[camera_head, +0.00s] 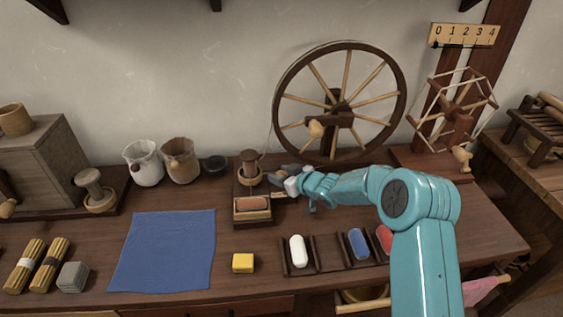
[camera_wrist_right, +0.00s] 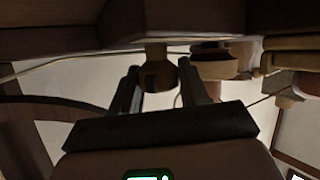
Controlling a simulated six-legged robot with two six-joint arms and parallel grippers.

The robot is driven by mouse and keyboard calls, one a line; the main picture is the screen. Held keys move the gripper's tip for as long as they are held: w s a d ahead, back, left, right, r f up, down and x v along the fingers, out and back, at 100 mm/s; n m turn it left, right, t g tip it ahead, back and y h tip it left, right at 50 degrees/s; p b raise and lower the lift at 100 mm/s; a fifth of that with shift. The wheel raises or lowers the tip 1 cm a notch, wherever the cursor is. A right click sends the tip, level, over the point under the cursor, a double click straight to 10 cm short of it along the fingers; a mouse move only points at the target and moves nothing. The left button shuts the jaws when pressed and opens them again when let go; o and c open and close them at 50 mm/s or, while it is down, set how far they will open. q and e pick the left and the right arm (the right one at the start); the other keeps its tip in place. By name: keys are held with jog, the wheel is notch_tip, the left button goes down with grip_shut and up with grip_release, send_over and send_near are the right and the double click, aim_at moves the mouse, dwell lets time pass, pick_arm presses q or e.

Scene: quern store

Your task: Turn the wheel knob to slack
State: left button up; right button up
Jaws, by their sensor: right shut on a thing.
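The spinning wheel (camera_head: 398,90) stands at the back of the bench, with a pale wooden crank handle (camera_head: 315,129) at its front. My right gripper (camera_head: 274,177) reaches in from the right, low beside the small wooden stand (camera_head: 252,190) left of the wheel. In the right wrist view, its two dark fingers (camera_wrist_right: 159,82) are shut on a small round wooden knob (camera_wrist_right: 157,72) under a dark wooden part. In the head view the gripper hides the knob. Which way the knob is turned cannot be told. My left gripper is not in view.
A skein winder (camera_head: 458,105) stands right of the wheel below a number scale (camera_head: 464,35). A tray (camera_head: 329,252) with white, blue and red pieces lies at the front. A blue cloth (camera_head: 163,250) and a yellow block (camera_head: 243,263) lie left of it. Jars (camera_head: 181,160) stand behind.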

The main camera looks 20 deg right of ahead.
jog(key=shift+d+r, duration=0.1)
jog(key=shift+r, duration=0.2)
jog(key=shift+f+y, duration=0.2)
jog(key=shift+y, duration=0.1)
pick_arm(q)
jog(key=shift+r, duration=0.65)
pick_arm(e)
jog(key=o, duration=0.9)
jog(key=shift+o, duration=0.2)
pick_arm(q)
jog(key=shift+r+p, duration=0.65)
jog(key=shift+p, duration=0.2)
pick_arm(e)
jog(key=v, duration=1.6)
jog(key=shift+s, duration=0.2)
